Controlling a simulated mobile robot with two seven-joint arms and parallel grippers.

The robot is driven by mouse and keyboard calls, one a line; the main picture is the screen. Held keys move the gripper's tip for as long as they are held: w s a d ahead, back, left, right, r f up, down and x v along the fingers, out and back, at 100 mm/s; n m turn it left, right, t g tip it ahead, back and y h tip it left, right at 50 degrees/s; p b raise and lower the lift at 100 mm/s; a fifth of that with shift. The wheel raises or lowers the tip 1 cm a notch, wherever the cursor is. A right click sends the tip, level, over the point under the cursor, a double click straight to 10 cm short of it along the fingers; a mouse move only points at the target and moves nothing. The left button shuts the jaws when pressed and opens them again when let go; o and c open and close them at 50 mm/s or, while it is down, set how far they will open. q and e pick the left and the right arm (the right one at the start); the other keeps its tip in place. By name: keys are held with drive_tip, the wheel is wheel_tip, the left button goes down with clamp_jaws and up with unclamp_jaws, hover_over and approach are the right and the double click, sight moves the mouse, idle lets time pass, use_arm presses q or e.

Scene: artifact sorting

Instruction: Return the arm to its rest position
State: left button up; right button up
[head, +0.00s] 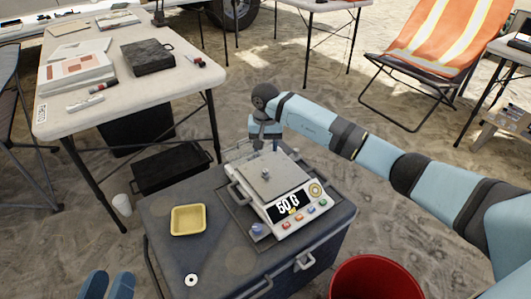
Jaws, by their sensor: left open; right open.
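My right arm (375,155) reaches in from the right across the case to the scale. My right gripper (265,146) points down at the far edge of the scale (285,212), open, with its jaws partly hidden by the wrist. A small grey piece (265,174) sits on the scale's plate, a little nearer than the gripper and apart from it. The scale's display seems to read 50 G.
The scale stands on a dark blue case (160,235) with a yellow tray (188,220), a white ring (191,280) and a small bluish item (258,230). A red bucket (375,280) stands at front right. A white table (120,100) and an orange deckchair (440,45) stand behind.

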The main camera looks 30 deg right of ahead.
use_arm(q)
drive_tip(key=shift+r, duration=0.3)
use_arm(e)
drive_tip(key=shift+r, duration=0.65)
